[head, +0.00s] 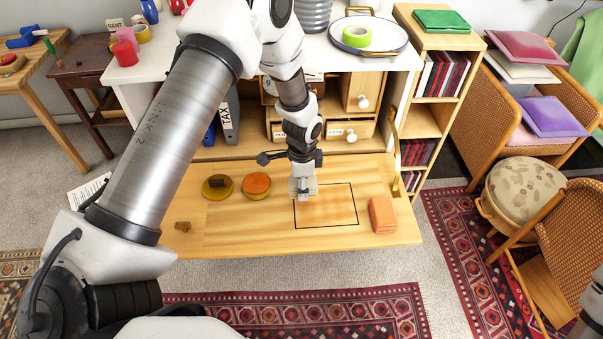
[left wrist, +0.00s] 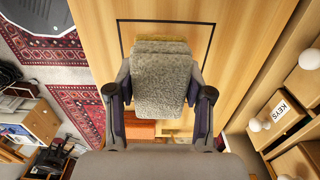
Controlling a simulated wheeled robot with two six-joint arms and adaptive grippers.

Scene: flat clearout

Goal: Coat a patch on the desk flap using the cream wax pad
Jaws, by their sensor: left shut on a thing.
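My left gripper (head: 303,180) is shut on the cream wax pad (head: 304,188). In the left wrist view the pad (left wrist: 161,82) looks grey and fuzzy, with a yellowish edge at its far end, between the two fingers. The desk flap (head: 225,237) is pale wood with a black-outlined rectangular patch (head: 330,210). The pad is at the patch's upper left part; I cannot tell if it touches the wood. Faint orange tint shows inside the outline. My right gripper is not in view.
A dark yellow round tin (head: 217,191) and an orange-topped round tin (head: 257,186) stand left of the patch. An orange block (head: 382,214) lies to its right. A small brown piece (head: 183,227) lies at the left. Drawers (head: 346,132) rise behind the flap.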

